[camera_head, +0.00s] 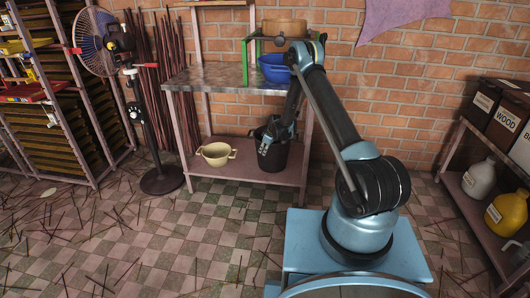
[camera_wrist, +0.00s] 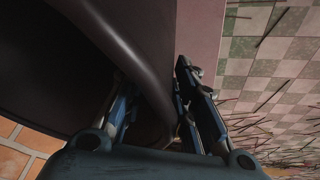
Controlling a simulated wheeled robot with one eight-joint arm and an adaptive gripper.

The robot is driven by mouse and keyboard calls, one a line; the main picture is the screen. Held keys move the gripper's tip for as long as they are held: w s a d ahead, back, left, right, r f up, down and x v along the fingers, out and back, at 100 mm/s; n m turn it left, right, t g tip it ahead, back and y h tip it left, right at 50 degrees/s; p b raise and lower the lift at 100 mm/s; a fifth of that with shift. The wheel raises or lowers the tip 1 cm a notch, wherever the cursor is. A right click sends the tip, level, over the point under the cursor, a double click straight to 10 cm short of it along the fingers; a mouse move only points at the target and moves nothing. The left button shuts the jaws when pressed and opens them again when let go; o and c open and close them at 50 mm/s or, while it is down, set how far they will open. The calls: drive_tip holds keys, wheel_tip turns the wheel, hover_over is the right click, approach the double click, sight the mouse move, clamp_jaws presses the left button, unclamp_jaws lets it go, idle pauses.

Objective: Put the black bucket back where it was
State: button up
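The black bucket (camera_head: 272,158) stands upright on the lower shelf of the metal-topped table, towards its right end. In the wrist view the bucket (camera_wrist: 145,28) is very close and fills the upper left and middle. My gripper (camera_head: 270,136) reaches down to the bucket's rim from the upper right. In the wrist view my gripper (camera_wrist: 155,92) has one finger on each side of the rim, and the fingers appear shut on it. The exact contact at the fingertips is partly hidden by the rim and the dark shading.
A cream pot (camera_head: 216,154) stands left of the bucket on the shelf (camera_head: 240,171). A blue basin (camera_head: 274,69) sits on the tabletop (camera_head: 212,76) above. A pedestal fan (camera_head: 150,130) is at the left. A rack with jugs (camera_head: 479,179) is at the right. Thin sticks litter the floor.

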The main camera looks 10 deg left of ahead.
drive_tip(key=v, duration=1.2)
drive_tip(key=shift+r, duration=0.1)
